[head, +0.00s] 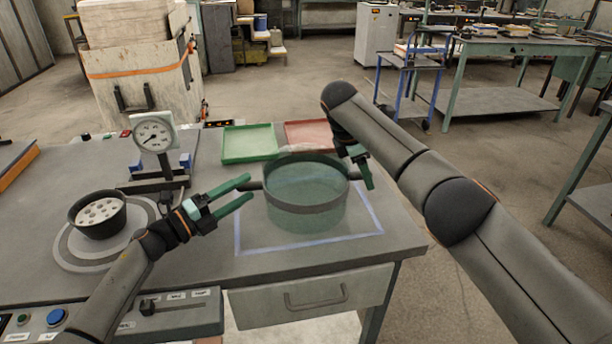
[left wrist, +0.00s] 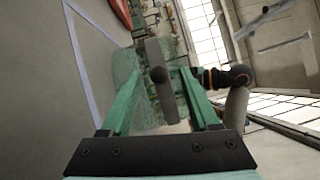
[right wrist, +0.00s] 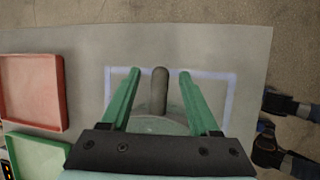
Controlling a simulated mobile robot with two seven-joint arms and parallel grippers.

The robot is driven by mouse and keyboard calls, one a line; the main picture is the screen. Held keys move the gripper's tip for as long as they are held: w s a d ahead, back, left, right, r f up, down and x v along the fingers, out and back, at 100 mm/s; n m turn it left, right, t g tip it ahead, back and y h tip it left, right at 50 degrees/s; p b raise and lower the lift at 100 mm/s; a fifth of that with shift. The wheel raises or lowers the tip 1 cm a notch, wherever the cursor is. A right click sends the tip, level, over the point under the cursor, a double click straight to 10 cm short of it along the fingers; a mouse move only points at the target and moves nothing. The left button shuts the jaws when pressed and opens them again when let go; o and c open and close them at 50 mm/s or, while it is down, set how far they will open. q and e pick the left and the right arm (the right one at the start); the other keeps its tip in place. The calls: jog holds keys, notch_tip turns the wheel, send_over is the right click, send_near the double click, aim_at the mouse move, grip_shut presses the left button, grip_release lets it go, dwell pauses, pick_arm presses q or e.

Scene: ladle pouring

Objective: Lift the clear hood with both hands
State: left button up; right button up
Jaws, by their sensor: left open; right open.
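The clear hood (head: 305,212) is a greenish see-through cylinder with a dark band, standing on the table inside a pale blue outline. A dark handle sticks out on each side. My left gripper (head: 248,187) is open at the hood's left side. In the left wrist view the left handle (left wrist: 158,82) lies between its spread fingers. My right gripper (head: 358,173) is open at the hood's right side, pointing down. In the right wrist view the right handle (right wrist: 160,92) shows between its spread fingers. Part of the right handle is hidden by the gripper in the head view.
A green tray (head: 250,158) and a red tray (head: 310,146) lie behind the hood. A dial gauge (head: 154,136) on a stand and a dark pot (head: 98,226) with a holed top are at the left. The table's front edge and a drawer (head: 310,296) are in front.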

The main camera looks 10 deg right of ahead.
pick_arm(q)
jog(key=shift+w+d, duration=0.15)
jog(key=shift+d, duration=0.2)
pick_arm(e)
jog(key=shift+w+d+f, duration=0.1)
jog(key=shift+d+f, duration=0.15)
jog(key=shift+f, duration=0.35)
pick_arm(q)
jog(key=shift+c, duration=0.4)
pick_arm(e)
jog(key=shift+c, duration=0.3)
pick_arm(q)
grip_shut()
pick_arm(e)
grip_shut()
pick_arm(q)
jog(key=shift+r, duration=0.1)
pick_arm(e)
jog(key=shift+r, duration=0.1)
